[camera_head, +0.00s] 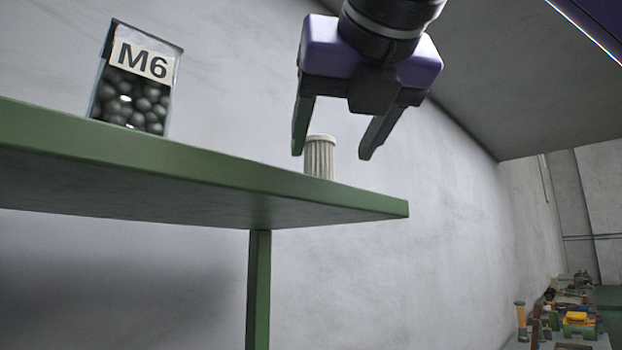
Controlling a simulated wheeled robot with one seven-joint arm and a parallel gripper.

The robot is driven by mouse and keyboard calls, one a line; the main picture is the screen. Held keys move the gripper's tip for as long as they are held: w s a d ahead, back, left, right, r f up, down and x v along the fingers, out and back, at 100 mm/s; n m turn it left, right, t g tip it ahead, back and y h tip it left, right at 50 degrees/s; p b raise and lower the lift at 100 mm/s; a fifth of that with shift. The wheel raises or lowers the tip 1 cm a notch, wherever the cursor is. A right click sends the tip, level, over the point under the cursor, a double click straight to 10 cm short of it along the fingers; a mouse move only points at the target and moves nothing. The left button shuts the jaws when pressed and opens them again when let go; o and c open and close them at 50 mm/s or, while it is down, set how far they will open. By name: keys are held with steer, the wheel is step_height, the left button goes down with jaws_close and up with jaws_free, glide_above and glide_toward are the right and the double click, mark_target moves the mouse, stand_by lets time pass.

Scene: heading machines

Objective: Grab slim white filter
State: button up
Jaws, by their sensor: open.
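The slim white filter (320,158) is a small upright ribbed cylinder with a flat cap. It stands on the green shelf (215,170) near its right end, and its base is hidden by the shelf edge. My gripper (332,150) is open and points down from above. In the picture its left finger is just left of the filter and its right finger is to the right, with a wider gap on that side. The filter's top shows between the fingertips. I cannot tell whether the fingers are level with it in depth.
A clear box of dark balls labelled M6 (135,85) stands on the shelf to the left. A green post (258,290) holds the shelf up. A grey wall is behind. A cluttered bench (572,318) is far off at the lower right. Shelf space between box and filter looks clear.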

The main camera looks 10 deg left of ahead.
mark_target(327, 151)
steer(key=shift+w+a, duration=0.25)
steer(key=shift+w, duration=0.45)
steer(key=shift+p+x, duration=0.75)
steer(key=shift+x, duration=0.5)
steer(key=p+x, duration=0.2)
steer(key=x, duration=0.1)
steer(key=shift+w+a, duration=0.15)
steer(key=shift+a, duration=0.3)
steer(key=shift+w+a+f, duration=0.15)
steer(key=shift+w+f, duration=0.1)
steer(key=shift+w, duration=0.2)
jaws_close()
steer(key=shift+r, duration=0.1)
